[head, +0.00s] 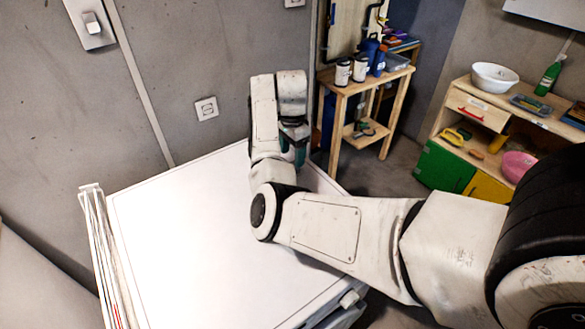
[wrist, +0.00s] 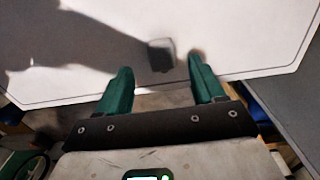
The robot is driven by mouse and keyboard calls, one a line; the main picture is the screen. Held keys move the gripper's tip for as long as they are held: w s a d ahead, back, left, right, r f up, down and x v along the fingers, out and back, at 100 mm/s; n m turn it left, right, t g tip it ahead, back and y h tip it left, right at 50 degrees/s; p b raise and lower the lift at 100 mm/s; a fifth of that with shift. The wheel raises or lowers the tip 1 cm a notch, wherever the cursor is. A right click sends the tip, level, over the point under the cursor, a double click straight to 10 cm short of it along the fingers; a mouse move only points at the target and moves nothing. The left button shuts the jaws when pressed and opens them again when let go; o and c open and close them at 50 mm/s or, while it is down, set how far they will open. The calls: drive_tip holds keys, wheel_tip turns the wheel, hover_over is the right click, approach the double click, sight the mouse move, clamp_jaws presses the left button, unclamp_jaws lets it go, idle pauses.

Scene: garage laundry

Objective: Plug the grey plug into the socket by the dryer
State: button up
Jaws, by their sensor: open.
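A small dark grey block, which looks like the grey plug (wrist: 160,55), is on the white dryer top (wrist: 255,60) in the wrist view. My gripper (wrist: 160,66) is open, with its green fingers on either side of and just short of the block; it does not hold it. In the head view my gripper (head: 298,155) points down over the far right edge of the dryer top (head: 180,240), partly behind my arm, and the plug is hidden. A white socket (head: 206,108) is on the grey wall behind the dryer.
Another wall plate (head: 294,3) is at the top, and a switch box (head: 91,28) is at upper left. A wooden stand (head: 345,110) with cans is beyond the dryer. Clothes-airer-like white rails (head: 92,215) stand at the dryer's left. Most of the dryer top is clear.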

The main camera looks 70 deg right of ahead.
sight(292, 165)
drive_tip(key=shift+f, duration=0.1)
wheel_tip(292, 165, down, 5)
drive_tip(key=shift+d+p, duration=0.1)
drive_tip(key=shift+p, duration=0.45)
drive_tip(key=c, duration=1.1)
